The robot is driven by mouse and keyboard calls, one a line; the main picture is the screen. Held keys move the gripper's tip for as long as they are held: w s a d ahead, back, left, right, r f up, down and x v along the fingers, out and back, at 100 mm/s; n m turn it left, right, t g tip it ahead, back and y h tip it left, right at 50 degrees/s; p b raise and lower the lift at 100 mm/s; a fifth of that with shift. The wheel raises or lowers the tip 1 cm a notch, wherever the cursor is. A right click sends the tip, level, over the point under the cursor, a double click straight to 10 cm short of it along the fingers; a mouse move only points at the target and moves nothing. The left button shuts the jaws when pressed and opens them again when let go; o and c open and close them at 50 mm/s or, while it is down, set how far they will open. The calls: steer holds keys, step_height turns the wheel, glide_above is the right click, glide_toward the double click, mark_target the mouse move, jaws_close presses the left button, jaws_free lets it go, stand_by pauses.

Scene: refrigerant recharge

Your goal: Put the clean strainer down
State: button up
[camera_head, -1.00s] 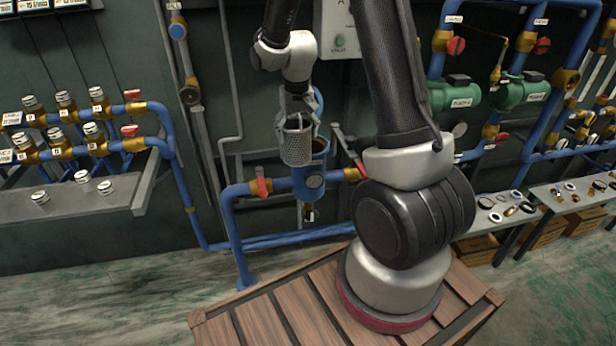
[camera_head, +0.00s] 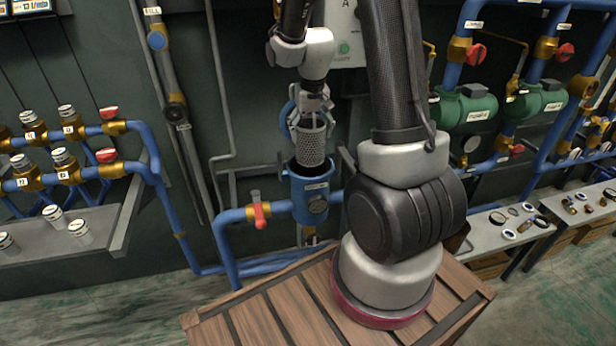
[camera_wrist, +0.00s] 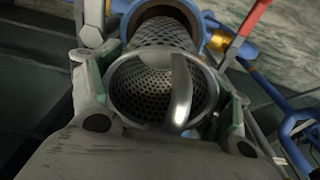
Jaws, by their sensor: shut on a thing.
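The strainer (camera_head: 311,146) is a grey perforated metal basket with a clean-looking mesh. My gripper (camera_head: 312,104) is shut on it at its upper end and holds it upright. The basket hangs just over the open top of the blue strainer housing (camera_head: 311,190); its lower end is at or slightly inside the mouth, and I cannot tell which. In the wrist view the strainer (camera_wrist: 146,82) shows its open rim and curved handle between my fingers (camera_wrist: 165,100), with the housing's round mouth (camera_wrist: 203,22) beyond it.
A red-handled valve (camera_head: 260,212) is left of the housing on the blue pipe. A grey shelf (camera_head: 95,240) with small canisters is at the left. A bench (camera_head: 480,240) with loose parts is at the right. Green pumps (camera_head: 466,105) are on the wall behind.

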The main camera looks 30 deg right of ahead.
mark_target(310, 157)
step_height(310, 157, down, 8)
steer(key=shift+f, duration=0.15)
steer(key=shift+f, duration=0.15)
steer(key=shift+f, duration=0.35)
steer(key=shift+f, duration=0.1)
steer(key=o, duration=1.1)
steer(key=shift+o, duration=0.2)
